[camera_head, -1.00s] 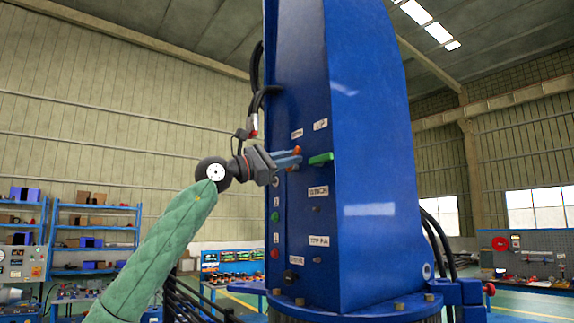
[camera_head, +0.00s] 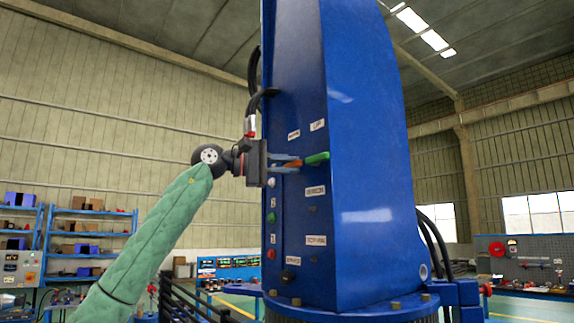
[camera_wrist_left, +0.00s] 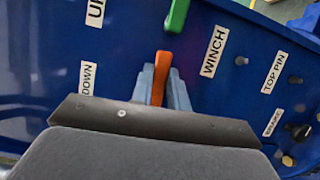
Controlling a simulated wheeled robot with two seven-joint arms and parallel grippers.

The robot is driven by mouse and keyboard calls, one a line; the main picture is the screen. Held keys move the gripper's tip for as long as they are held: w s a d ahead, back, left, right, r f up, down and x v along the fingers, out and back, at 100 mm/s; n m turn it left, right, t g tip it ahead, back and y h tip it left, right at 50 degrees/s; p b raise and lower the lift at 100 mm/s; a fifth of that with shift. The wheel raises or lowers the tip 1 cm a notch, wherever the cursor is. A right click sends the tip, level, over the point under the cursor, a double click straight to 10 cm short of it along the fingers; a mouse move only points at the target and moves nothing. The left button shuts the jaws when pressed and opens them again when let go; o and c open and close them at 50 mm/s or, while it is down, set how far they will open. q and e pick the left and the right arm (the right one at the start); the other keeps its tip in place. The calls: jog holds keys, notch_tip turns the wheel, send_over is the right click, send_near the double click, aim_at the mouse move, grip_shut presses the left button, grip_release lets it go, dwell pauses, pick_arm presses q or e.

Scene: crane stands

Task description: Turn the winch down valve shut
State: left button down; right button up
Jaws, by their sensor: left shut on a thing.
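The winch down valve is an orange lever (camera_wrist_left: 162,78) beside the DOWN label (camera_wrist_left: 88,78) on the blue crane column. My left gripper (camera_head: 299,164) reaches the panel from the left and is shut on this lever. In the left wrist view its pale blue fingers (camera_wrist_left: 162,88) stand on either side of the orange lever, which points nearly straight along them. Only a small part of the lever (camera_head: 295,164) shows between the fingers in the head view. My right gripper is in neither view.
A green lever (camera_head: 317,158) by the UP label (camera_head: 317,125) sits close to my left fingers. Small knobs, buttons and labels run down the panel. Shelves (camera_head: 88,240) stand at the far left, and black hoses (camera_head: 432,240) hang behind the blue column (camera_head: 362,190).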

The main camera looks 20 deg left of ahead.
pick_arm(q)
jog(key=shift+m, duration=0.3)
jog(key=shift+f, duration=0.1)
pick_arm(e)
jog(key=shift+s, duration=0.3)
